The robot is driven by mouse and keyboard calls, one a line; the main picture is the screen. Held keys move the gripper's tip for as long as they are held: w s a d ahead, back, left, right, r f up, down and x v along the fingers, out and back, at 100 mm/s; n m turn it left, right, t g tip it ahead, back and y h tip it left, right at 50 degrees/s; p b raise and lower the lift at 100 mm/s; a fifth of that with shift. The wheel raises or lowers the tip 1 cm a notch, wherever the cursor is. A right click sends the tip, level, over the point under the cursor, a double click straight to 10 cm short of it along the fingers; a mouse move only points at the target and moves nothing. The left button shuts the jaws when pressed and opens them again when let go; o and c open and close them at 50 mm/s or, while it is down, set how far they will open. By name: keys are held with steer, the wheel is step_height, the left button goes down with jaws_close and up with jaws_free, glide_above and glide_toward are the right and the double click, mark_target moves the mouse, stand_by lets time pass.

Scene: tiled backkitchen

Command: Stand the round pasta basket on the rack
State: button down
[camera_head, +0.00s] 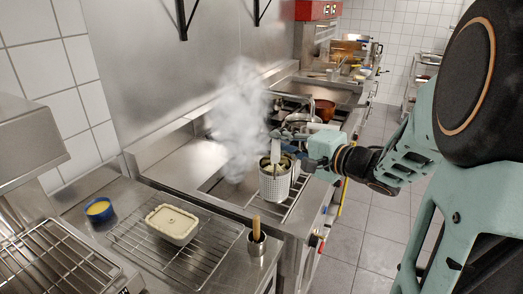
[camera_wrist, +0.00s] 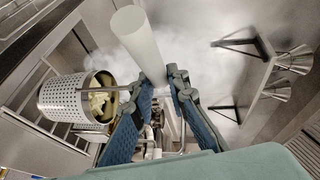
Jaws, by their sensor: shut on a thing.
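The round pasta basket (camera_head: 274,184) is a perforated metal cylinder with pale yellow pasta inside. It hangs upright at the near end of the cooker, left of and below my gripper (camera_head: 284,133). In the wrist view the basket (camera_wrist: 62,98) is at the left, and its pale handle (camera_wrist: 138,42) runs up between the fingers of my gripper (camera_wrist: 162,82). The gripper is shut on this handle. The wire rack (camera_head: 217,262) lies on the steel counter, left of and nearer than the basket. I cannot tell how high the basket is above the surface under it.
A white rectangular dish (camera_head: 172,224) stands on the rack's left part; its right part is bare. A blue bowl (camera_head: 99,210) with yellow contents is left of it. A metal pot with a wooden handle (camera_head: 256,236) stands at the rack's right. Steam (camera_head: 238,118) rises behind the basket.

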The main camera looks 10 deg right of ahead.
mark_target(275, 175)
steer(key=shift+w+a+f, duration=0.25)
steer(key=shift+w+f, duration=0.1)
steer(key=shift+f, duration=0.1)
steer(key=shift+w+a+f, duration=0.25)
steer(key=shift+w+f, duration=0.05)
steer(key=shift+f, duration=0.15)
steer(key=f, duration=0.1)
steer(key=f+b, duration=0.1)
steer(key=f, duration=0.1)
steer(key=shift+w+a+f, duration=0.15)
steer(key=shift+w+f, duration=0.05)
steer(key=shift+f, duration=0.1)
steer(key=c, duration=1.9)
jaws_free()
steer(key=shift+f, duration=0.15)
